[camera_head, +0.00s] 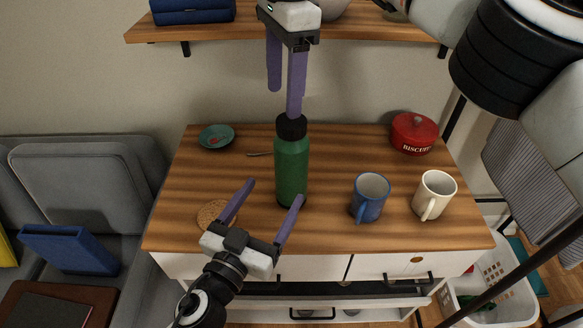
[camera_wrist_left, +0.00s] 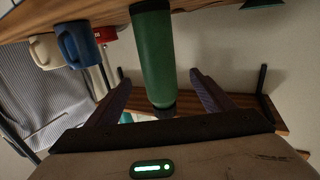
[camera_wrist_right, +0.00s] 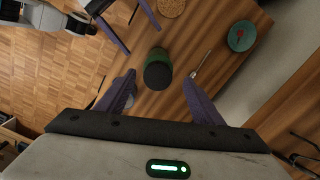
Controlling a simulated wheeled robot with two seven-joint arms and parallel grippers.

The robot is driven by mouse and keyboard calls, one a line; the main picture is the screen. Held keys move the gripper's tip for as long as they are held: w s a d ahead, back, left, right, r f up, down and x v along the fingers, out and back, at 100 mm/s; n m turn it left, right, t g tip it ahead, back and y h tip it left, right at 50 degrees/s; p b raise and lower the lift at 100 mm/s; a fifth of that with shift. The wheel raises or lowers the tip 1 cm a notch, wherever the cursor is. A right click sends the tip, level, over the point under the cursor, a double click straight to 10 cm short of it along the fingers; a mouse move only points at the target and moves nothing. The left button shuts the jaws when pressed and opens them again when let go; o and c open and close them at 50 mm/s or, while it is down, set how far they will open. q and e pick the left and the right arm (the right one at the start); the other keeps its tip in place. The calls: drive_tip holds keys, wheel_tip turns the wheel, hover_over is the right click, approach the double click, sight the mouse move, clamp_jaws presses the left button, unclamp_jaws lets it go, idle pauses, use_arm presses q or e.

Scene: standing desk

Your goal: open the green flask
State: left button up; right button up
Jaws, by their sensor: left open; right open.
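The green flask (camera_head: 291,170) stands upright on the wooden desk top, its black cap (camera_head: 291,127) on. My left gripper (camera_head: 274,190) is open at the front of the flask, with its fingers pointing towards the flask's lower body. In the left wrist view the flask (camera_wrist_left: 153,55) shows between the spread fingers. My right gripper (camera_head: 284,102) is open above the flask, fingers pointing down, near the cap. In the right wrist view the cap (camera_wrist_right: 157,75) shows from above between the spread fingers. Whether any finger touches the flask I cannot tell.
A blue mug (camera_head: 369,198) and a cream mug (camera_head: 434,195) stand to the right. A red biscuit tin (camera_head: 413,133) is at the back right. A teal dish (camera_head: 216,137) and a spoon (camera_head: 259,154) lie at the back left. A cork coaster (camera_head: 212,213) lies front left. A shelf (camera_head: 370,33) hangs above.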

sight(292, 165)
drive_tip(key=shift+w+d+r+h, duration=0.15)
drive_tip(key=shift+d+r+h, duration=0.15)
drive_tip(key=shift+d+r, duration=0.3)
use_arm(q)
drive_tip(key=shift+w+d+r, duration=0.1)
drive_tip(key=shift+w+d, duration=0.25)
drive_tip(key=shift+w, duration=0.05)
use_arm(e)
drive_tip(key=shift+d, duration=0.1)
use_arm(q)
drive_tip(key=x, duration=0.9)
drive_tip(key=shift+w+d, duration=0.15)
drive_tip(key=shift+w, duration=0.1)
